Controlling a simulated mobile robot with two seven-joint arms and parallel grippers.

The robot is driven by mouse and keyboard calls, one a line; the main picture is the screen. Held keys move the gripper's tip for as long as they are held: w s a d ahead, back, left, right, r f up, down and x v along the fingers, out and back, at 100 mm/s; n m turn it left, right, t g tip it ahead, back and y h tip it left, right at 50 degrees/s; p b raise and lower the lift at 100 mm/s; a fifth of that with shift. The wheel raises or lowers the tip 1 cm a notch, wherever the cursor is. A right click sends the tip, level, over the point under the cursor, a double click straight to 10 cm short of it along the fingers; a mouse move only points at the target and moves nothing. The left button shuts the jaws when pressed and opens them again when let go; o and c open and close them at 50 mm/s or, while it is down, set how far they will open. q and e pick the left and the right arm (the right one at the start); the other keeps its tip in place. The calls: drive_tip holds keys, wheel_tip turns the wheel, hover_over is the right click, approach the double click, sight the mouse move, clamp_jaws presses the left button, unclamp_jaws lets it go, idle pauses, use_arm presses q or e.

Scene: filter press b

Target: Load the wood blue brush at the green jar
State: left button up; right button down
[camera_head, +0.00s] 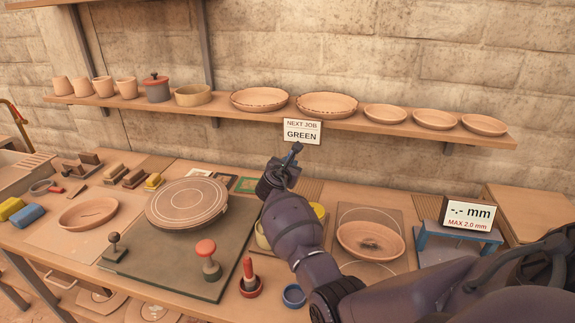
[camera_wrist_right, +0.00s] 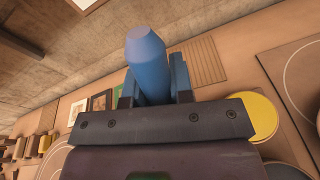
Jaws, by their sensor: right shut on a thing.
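My right gripper (camera_head: 284,170) is raised over the back of the bench, below the NEXT JOB GREEN sign. It is shut on a blue brush (camera_head: 294,151), whose thick blue end (camera_wrist_right: 148,58) sticks out between the fingers in the right wrist view. The rest of the brush is hidden by the gripper, and I cannot make out any wood or bristles. I cannot make out a green jar; my right arm covers part of the bench. My left gripper is not in view.
A round wheel (camera_head: 187,203) is left of my arm; a bowl (camera_head: 370,240) and blue gauge stand (camera_head: 457,240) are right. A shelf (camera_head: 400,126) spans the wall.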

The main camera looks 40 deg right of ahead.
drive_tip(key=shift+m+g, duration=0.4)
drive_tip(key=f+b, duration=0.4)
drive_tip(key=f, duration=0.1)
drive_tip(key=shift+w+f+b, duration=0.1)
drive_tip(key=shift+w+b, duration=0.25)
drive_tip(key=shift+w, duration=0.05)
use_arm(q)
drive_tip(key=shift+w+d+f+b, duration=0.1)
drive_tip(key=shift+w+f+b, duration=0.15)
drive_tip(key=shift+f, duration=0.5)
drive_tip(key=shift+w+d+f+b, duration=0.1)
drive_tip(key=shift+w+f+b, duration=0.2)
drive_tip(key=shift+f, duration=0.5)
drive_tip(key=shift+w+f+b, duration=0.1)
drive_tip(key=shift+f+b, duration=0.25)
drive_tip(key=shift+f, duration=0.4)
use_arm(e)
drive_tip(key=shift+f, duration=0.85)
use_arm(q)
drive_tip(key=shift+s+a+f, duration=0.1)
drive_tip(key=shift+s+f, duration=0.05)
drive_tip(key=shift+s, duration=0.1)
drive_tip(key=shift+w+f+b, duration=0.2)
drive_tip(key=shift+b, duration=0.1)
use_arm(e)
drive_tip(key=shift+f, duration=0.55)
